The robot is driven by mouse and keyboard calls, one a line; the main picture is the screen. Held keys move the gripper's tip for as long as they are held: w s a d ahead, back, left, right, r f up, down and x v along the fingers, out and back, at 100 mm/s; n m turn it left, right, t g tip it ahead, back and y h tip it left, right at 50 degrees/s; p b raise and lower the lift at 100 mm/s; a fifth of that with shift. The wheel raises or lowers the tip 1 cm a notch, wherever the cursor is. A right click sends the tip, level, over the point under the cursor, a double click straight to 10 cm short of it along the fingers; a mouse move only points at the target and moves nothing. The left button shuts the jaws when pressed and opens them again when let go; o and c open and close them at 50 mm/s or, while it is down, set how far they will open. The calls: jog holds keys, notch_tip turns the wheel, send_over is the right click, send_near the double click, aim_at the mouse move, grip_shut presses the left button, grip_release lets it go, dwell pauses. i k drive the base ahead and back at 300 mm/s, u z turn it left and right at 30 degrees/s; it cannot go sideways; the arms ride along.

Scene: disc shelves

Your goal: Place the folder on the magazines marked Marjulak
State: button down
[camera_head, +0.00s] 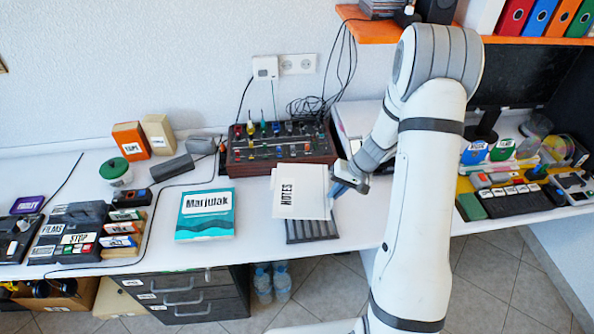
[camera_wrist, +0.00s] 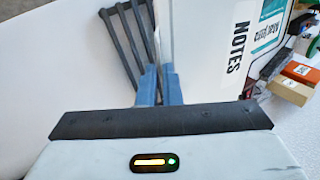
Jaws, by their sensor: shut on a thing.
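A white folder labelled NOTES (camera_head: 300,192) is held in the air over a dark slotted rack (camera_head: 312,230) in the head view. It also shows in the wrist view (camera_wrist: 212,50). My gripper (camera_head: 340,190) is shut on the folder's right edge; its blue fingers (camera_wrist: 160,84) pinch that edge in the wrist view. The teal and white magazines marked Marjulak (camera_head: 205,222) lie flat on the table, left of the folder. They also show at the upper right of the wrist view (camera_wrist: 268,30), partly hidden by the folder.
A mixer-like box with coloured knobs (camera_head: 280,146) stands behind the folder. A black cable (camera_head: 150,215) runs left of the magazines. A white jar with a green lid (camera_head: 116,172) and small boxes (camera_head: 130,140) stand behind. An orange shelf (camera_head: 375,28) hangs above.

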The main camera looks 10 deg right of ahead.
aim_at(207, 206)
jog(key=u, duration=0.7)
jog(key=i, duration=0.1)
jog(key=z, duration=2.7)
jog(key=k, duration=2.15)
jog(key=u, duration=1.85)
jog(key=i, duration=0.5)
jog(key=u, duration=0.15)
